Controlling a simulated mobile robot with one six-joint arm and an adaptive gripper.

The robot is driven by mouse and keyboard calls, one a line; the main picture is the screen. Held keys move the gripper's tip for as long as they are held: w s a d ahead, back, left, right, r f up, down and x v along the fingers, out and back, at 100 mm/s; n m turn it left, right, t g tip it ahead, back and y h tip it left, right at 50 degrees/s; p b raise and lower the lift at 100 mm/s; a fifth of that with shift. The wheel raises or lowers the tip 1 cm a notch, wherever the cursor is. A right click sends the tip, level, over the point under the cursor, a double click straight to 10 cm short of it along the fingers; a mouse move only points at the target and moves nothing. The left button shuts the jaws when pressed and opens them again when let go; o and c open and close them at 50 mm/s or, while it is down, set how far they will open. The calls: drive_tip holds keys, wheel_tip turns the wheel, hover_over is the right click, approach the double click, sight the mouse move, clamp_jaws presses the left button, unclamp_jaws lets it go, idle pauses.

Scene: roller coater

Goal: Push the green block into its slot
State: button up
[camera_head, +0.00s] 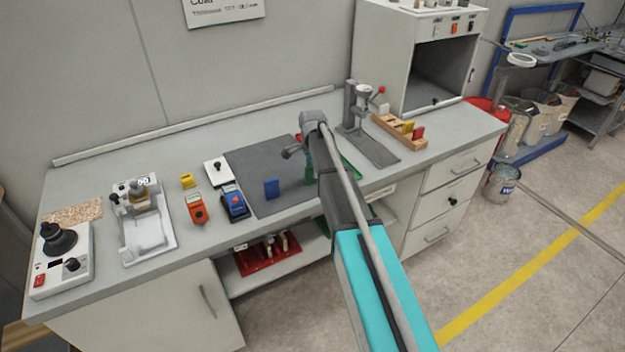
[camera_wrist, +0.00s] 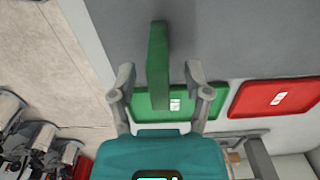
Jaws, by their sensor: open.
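The green block (camera_head: 309,168) stands on the dark mat, partly hidden by my arm in the head view. In the wrist view the green block (camera_wrist: 157,50) is a long upright slab reaching between my fingers. My gripper (camera_wrist: 159,75) is open around it, with a visible gap on each side. In the head view the gripper is mostly hidden behind my arm. A wooden rack (camera_head: 388,126) at the back right of the bench holds white, yellow and red pieces. I cannot make out its empty slots clearly.
A blue block (camera_head: 272,188) stands on the mat (camera_head: 258,160). A green tray (camera_wrist: 205,108) and red tray (camera_wrist: 275,98) lie beside the block in the wrist view. A stand with a red knob (camera_head: 361,100) rises beside the rack. Instruments crowd the bench's left.

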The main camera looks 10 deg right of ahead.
drive_tip(key=shift+f+b, duration=0.45)
drive_tip(key=shift+f, duration=0.25)
clamp_jaws()
idle(0.3)
